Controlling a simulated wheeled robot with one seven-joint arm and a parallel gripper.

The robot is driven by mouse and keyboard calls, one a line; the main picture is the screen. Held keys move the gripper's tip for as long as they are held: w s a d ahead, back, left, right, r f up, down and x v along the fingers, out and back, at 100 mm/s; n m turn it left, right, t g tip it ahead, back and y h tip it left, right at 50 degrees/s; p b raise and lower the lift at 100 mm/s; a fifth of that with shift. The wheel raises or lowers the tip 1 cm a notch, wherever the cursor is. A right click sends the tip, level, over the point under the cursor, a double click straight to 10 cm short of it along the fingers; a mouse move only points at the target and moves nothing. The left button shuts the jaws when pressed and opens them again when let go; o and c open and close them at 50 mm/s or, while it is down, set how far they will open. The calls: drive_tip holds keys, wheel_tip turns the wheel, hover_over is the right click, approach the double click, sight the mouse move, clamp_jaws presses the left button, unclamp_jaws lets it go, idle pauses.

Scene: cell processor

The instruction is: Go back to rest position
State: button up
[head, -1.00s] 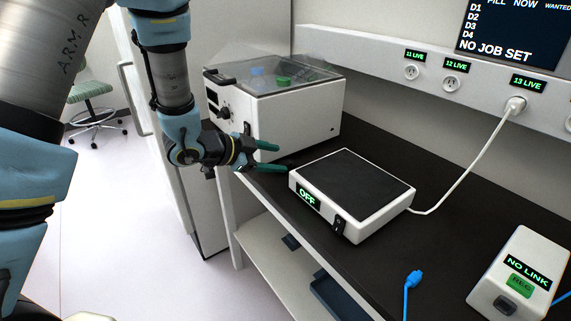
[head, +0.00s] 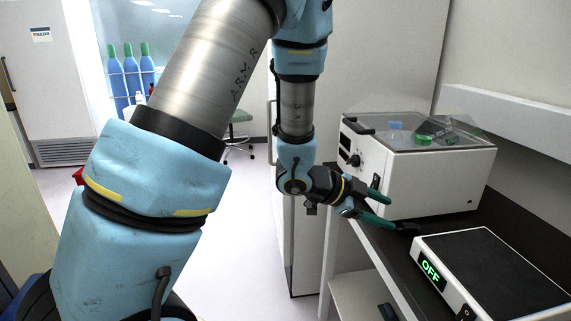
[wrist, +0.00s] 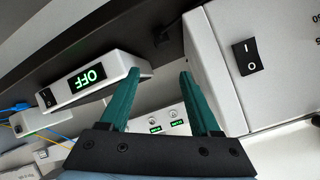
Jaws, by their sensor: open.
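My gripper (head: 382,208) has two green fingers spread apart with nothing between them. In the head view it is at the front edge of the bench, beside the lower front of a white boxy machine with a clear lid (head: 420,185). In the wrist view the open fingers (wrist: 155,90) point between a white flat device with an OFF display (wrist: 72,104) and the machine's side with its black rocker switch (wrist: 248,56). The flat device also shows at the lower right of the head view (head: 482,262). My arm is bent and reaches to the right.
A dark bench top (head: 522,222) runs along the right wall. A tall white cabinet (head: 385,60) stands behind the arm. Several blue gas cylinders (head: 131,72) and a freezer (head: 58,90) are at the back left. The pale floor (head: 235,225) left of the bench is open.

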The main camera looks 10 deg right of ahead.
drive_tip(key=w+a+n+t+y, duration=0.4)
drive_tip(key=w+a+n, duration=0.25)
drive_tip(key=a, duration=0.55)
drive_tip(key=w+a+n+t+y, duration=0.35)
drive_tip(key=w+a+n, duration=0.35)
drive_tip(key=a, duration=0.4)
drive_tip(key=s+a+n+g+y, duration=0.2)
drive_tip(key=s+a+n, duration=0.3)
drive_tip(key=a, duration=0.3)
drive_tip(key=s+a+r+n+g+y, duration=0.1)
drive_tip(key=s+a+n+g+y, duration=0.1)
drive_tip(key=s+a+n, duration=0.3)
drive_tip(key=a+g, duration=0.1)
drive_tip(key=a, duration=0.2)
drive_tip(key=shift+s, duration=0.15)
drive_tip(key=shift+r+y, duration=0.1)
drive_tip(key=shift+y, duration=0.15)
drive_tip(key=shift+c, duration=0.2)
